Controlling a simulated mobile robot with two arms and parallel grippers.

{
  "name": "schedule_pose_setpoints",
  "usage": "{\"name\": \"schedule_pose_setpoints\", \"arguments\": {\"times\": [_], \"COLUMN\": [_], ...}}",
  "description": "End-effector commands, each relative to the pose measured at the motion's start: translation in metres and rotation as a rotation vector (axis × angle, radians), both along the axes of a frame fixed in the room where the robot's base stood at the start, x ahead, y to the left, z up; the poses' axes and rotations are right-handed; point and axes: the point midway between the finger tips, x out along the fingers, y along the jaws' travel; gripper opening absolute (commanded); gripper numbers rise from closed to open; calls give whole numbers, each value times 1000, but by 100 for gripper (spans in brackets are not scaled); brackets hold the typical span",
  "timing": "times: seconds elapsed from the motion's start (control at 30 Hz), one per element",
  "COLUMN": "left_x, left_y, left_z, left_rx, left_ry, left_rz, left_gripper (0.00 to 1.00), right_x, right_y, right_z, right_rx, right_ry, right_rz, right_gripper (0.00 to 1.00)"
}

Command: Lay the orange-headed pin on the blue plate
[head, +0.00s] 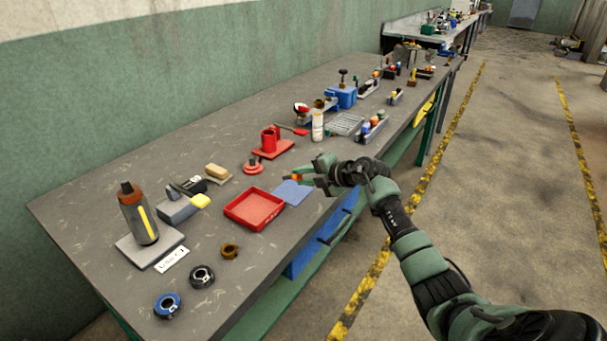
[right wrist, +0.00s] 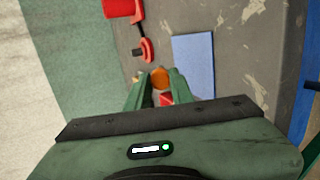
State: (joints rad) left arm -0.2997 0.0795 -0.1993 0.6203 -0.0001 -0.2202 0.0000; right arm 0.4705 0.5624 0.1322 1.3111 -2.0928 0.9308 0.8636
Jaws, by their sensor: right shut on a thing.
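The orange-headed pin (right wrist: 160,78) is between the fingers of my right gripper (right wrist: 160,92), which is shut on it. In the head view the orange head (head: 296,178) shows at the fingertips of my right gripper (head: 304,176); the rest of the pin is hard to make out. The blue plate (head: 290,193) is a flat square near the table's front edge, just below the gripper in the picture. In the right wrist view the blue plate (right wrist: 194,62) is ahead and right of the fingertips, apart from the pin. My left gripper is not in view.
A red tray (head: 235,216) lies left of the plate. Behind are a red knob-like piece (head: 253,168) and a red holder (head: 270,141). A white bottle (head: 318,127) and a grey rack (head: 345,124) stand further along. A dark bottle (head: 139,216) stands at the left.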

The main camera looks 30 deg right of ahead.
Motion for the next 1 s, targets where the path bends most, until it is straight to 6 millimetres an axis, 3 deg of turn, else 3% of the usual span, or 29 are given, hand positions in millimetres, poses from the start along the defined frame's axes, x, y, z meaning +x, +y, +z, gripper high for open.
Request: {"name": "schedule_pose_setpoints", "arguments": {"times": [0.33,0.37,0.43,0.77,1.0], "left_x": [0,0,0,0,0], "left_y": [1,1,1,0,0], "left_z": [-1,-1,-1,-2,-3], "left_rx": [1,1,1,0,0], "left_ry": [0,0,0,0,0], "left_rz": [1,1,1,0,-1], "left_gripper": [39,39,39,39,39], "right_x": [0,0,0,-1,-26], "right_y": [0,0,0,-1,-8], "right_z": [-4,-4,-4,-4,8], "right_rx": [0,0,0,0,-5], "right_ry": [0,0,0,1,2], "right_rz": [-1,-1,-1,0,0], "right_gripper": [0,28,47,48,48]}}
